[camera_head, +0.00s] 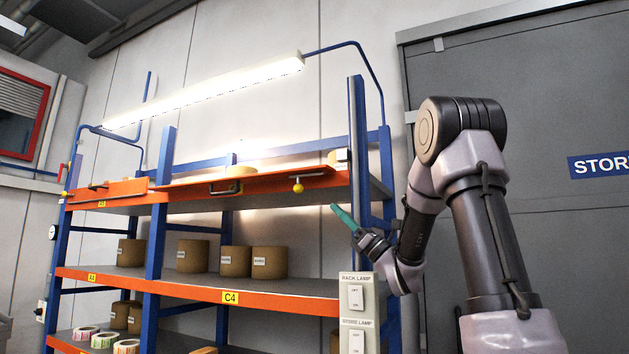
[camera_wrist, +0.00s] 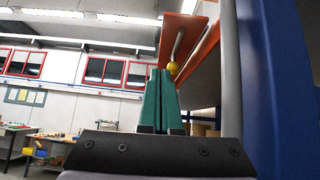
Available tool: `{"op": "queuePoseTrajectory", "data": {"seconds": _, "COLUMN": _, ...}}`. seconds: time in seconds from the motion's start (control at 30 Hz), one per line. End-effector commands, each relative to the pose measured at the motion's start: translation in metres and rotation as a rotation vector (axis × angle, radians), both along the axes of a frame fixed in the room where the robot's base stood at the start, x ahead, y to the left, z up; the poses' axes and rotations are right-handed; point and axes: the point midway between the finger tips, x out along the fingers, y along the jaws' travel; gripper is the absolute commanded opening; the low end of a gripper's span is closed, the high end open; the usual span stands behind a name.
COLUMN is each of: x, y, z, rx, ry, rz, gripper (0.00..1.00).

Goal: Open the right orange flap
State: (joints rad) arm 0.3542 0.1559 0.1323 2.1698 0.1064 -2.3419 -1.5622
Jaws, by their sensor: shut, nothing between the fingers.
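The right orange flap (camera_head: 265,188) is a long panel along the front of the rack's top shelf. It carries a grey bar handle (camera_head: 225,187) and a yellow ball knob (camera_head: 297,186). It looks tilted outward, but how far it stands open I cannot tell. In the wrist view, orange panels (camera_wrist: 176,36) rise above the fingers, with the yellow knob (camera_wrist: 172,68) just beyond the fingertips. My gripper (camera_head: 336,208), with teal fingers, is shut and empty. It is below and right of the flap's right end, apart from it; the fingers also fill the wrist view's middle (camera_wrist: 160,74).
A blue rack post (camera_head: 358,130) stands close beside my gripper. A switch panel (camera_head: 356,310) is below it. The left orange flap (camera_head: 125,188) is at the left. Brown rolls (camera_head: 235,261) stand on the middle shelf. A lit lamp bar (camera_head: 205,92) hangs above.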

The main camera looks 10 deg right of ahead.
Motion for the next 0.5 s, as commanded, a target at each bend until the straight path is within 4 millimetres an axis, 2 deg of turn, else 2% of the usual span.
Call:
{"op": "queuePoseTrajectory", "data": {"seconds": 0.37, "x": 0.032, "y": 0.047, "z": 0.057, "rx": 0.0, "ry": -0.001, "rz": 0.005, "gripper": 0.0}}
{"op": "queuePoseTrajectory", "data": {"seconds": 0.5, "x": 0.032, "y": 0.048, "z": 0.08, "rx": -0.001, "ry": -0.002, "rz": 0.001, "gripper": 0.0}}
